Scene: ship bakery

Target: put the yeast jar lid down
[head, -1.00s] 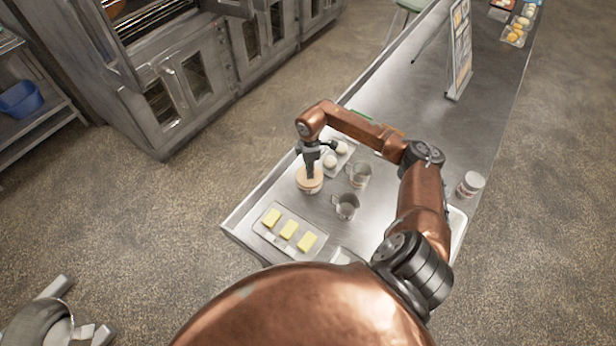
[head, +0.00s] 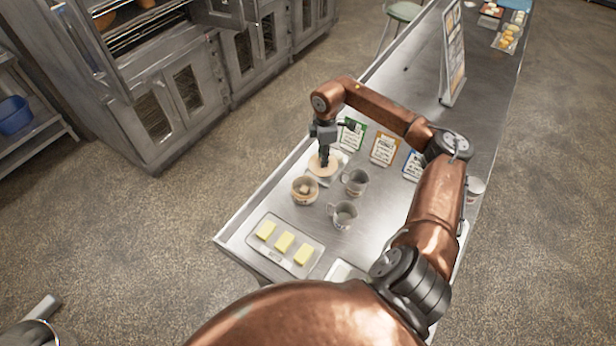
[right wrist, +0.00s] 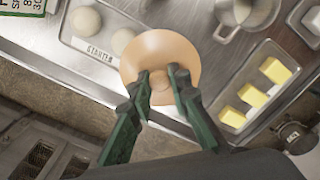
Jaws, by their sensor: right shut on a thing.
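My right gripper (head: 323,150) is shut on the yeast jar lid (head: 323,168), a round pale wooden disc with a knob. In the right wrist view the two green fingers (right wrist: 161,84) close on the knob of the lid (right wrist: 158,50). The lid is over the small starter tray, just behind the jar; I cannot tell whether it touches the tray. The yeast jar (head: 304,192) stands uncovered on the counter with pale contents. My left gripper is not in view.
The starter tray (right wrist: 72,42) carries dough balls, partly hidden by the lid. Two metal cups (head: 355,180) (head: 343,214) stand right of the jar. A butter tray (head: 262,256) is at the front. Recipe cards (head: 384,148) stand behind. Bare counter (head: 262,205) lies left of the jar.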

